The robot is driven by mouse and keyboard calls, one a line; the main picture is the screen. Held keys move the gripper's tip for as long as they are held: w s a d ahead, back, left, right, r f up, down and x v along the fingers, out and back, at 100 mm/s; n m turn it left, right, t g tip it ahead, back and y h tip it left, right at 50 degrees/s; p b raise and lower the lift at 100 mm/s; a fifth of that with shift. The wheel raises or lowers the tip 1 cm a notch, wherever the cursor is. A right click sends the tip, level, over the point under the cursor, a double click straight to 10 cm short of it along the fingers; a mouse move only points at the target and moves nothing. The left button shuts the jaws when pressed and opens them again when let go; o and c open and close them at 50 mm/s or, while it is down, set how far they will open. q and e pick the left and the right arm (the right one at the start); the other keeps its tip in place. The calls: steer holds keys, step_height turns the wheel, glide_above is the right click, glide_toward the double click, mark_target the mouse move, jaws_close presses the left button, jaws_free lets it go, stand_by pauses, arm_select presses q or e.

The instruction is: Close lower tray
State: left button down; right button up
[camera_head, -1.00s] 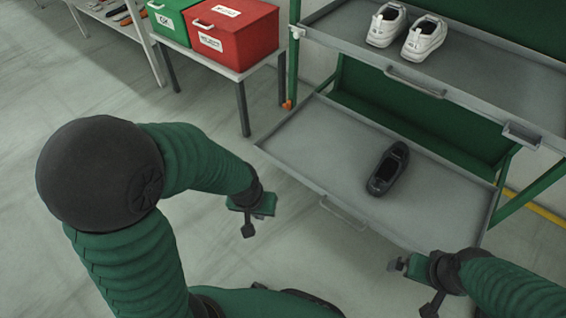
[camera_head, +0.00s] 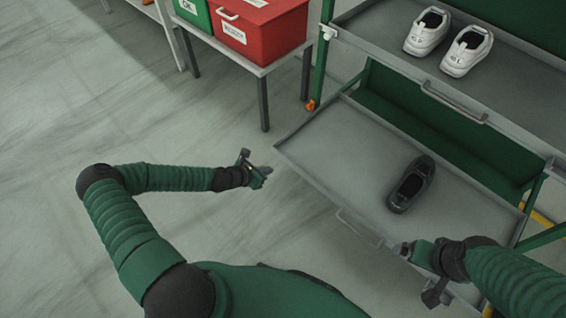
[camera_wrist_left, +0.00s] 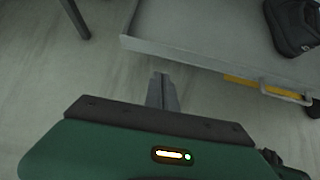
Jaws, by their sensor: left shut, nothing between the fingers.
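The lower tray (camera_head: 345,150) is grey and pulled out from the green rack, with a bar handle (camera_head: 358,226) on its front edge. A black shoe (camera_head: 411,185) lies on it. My left gripper (camera_head: 266,172) is shut and empty, just off the tray's left front corner. In the left wrist view the shut fingers (camera_wrist_left: 162,90) hang in front of the tray edge (camera_wrist_left: 180,54), with the handle (camera_wrist_left: 287,93) to their right. My right gripper (camera_head: 402,249) is at the tray's front edge, right of the handle; its fingers are too small to judge.
The upper tray (camera_head: 385,52) holds a pair of white shoes (camera_head: 446,42) and has its own handle (camera_head: 454,104). A red box (camera_head: 262,25) and a green box (camera_head: 193,12) stand on a side table (camera_head: 258,66) at upper left. The floor left of the tray is clear.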

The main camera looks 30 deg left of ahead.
arm_select(q)
steer(key=b+x, duration=0.1)
steer(key=x, duration=0.2)
steer(key=r+b+x, duration=0.1)
steer(key=x, duration=0.2)
steer(key=w+b+x, duration=0.1)
steer(key=b+x, duration=0.1)
steer(key=x, duration=0.1)
steer(key=shift+w+d, duration=0.15)
steer(key=shift+w, duration=0.1)
steer(key=shift+w+d+r, duration=0.1)
steer(key=shift+w+d, duration=0.05)
steer(key=shift+w, duration=0.05)
steer(key=shift+w+r, duration=0.1)
arm_select(e)
steer(key=x, duration=0.2)
steer(key=s+x, duration=0.1)
steer(key=x, duration=0.2)
steer(key=shift+a+f, duration=0.1)
steer(key=shift+f, duration=0.05)
